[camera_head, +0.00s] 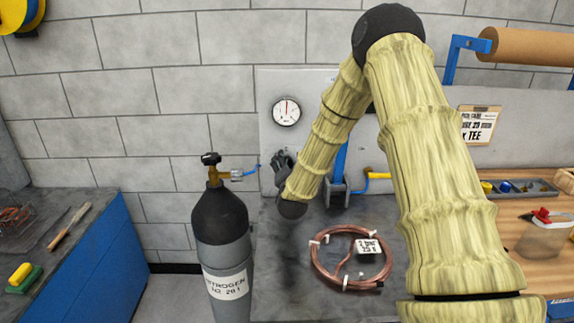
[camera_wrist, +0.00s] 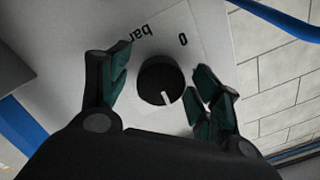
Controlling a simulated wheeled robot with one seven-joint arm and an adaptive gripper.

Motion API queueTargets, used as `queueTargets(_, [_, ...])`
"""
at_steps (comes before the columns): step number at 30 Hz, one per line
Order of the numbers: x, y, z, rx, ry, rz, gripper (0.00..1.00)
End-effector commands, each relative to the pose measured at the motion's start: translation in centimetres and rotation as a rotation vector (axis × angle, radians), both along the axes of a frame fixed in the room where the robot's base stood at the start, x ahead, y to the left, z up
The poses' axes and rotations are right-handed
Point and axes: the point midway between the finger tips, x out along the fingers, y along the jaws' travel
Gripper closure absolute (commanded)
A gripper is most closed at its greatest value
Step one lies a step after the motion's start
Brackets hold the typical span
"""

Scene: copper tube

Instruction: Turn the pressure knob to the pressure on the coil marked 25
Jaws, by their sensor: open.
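The black round pressure knob (camera_wrist: 160,84) shows in the wrist view, on a pale plate marked "bar" and "0". Its white pointer line points to the lower right of that picture, away from the "0". My gripper (camera_wrist: 162,86) is open, one finger on each side of the knob, with visible gaps to it. In the head view my gripper (camera_head: 281,162) is at the back panel and hides the knob. The copper coil (camera_head: 322,268) lies on the bench with a white tag (camera_head: 367,246) that seems to read "2 bar" and "25 s". A round gauge (camera_head: 286,111) is above my gripper, its needle near upright.
A nitrogen cylinder (camera_head: 222,245) with a brass valve stands left of the bench. A blue stand (camera_head: 338,180) with a yellow-handled part is right of my gripper. A clipboard (camera_head: 479,125) hangs at right. The bench between coil and cylinder is clear.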

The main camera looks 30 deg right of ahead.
Motion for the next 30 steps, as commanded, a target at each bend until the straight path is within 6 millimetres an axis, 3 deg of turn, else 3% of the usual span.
queueTargets(5, [0.00, -0.01, -0.01, 0.000, 0.000, 0.000, 0.36])
queueTargets(13, [-0.03, -0.02, -0.01, 0.000, 0.000, 0.000, 0.82])
queueTargets(30, [-0.08, -0.04, -0.03, -0.055, 0.033, -0.001, 0.82])
